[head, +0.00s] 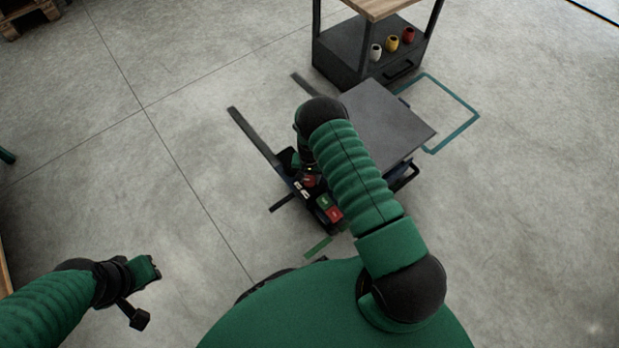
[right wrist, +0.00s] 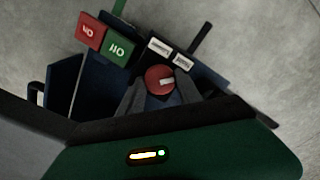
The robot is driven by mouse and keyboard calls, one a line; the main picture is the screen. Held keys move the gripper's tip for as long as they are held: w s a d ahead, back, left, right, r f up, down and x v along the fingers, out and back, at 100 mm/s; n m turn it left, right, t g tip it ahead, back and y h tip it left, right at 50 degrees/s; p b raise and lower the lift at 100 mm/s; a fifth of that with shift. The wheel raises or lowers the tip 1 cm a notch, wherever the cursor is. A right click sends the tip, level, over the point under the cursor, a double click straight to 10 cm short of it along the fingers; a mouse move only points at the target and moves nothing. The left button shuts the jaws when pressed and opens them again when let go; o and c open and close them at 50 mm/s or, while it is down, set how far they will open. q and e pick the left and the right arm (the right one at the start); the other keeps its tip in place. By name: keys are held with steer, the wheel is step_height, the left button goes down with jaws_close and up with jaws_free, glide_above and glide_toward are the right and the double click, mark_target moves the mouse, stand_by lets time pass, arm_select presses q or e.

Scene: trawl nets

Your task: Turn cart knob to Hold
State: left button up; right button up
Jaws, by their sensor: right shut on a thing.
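The cart (head: 385,125) stands on the floor with a dark control panel at its near left end. The red knob (right wrist: 160,80) with a white pointer mark is on that panel; its red also shows in the head view (head: 309,181). Two white labels (right wrist: 171,52) sit beside the knob, too blurred to read. My right gripper (right wrist: 160,88) is shut on the knob, one finger on each side. In the head view my right arm partly hides the panel. My left gripper (head: 155,268) is apart from the cart at lower left; its jaw opening is unclear.
A red button (right wrist: 91,30) and a green button (right wrist: 117,48) lie close to the knob. A wood-topped trolley (head: 365,50) with several small cups stands behind the cart. A pallet (head: 30,14) is at far left.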

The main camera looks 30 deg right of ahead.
steer(key=o, duration=1.4)
steer(key=shift+c, duration=0.2)
step_height(320, 180, up, 17)
steer(key=p, duration=0.7)
steer(key=shift+f, duration=0.15)
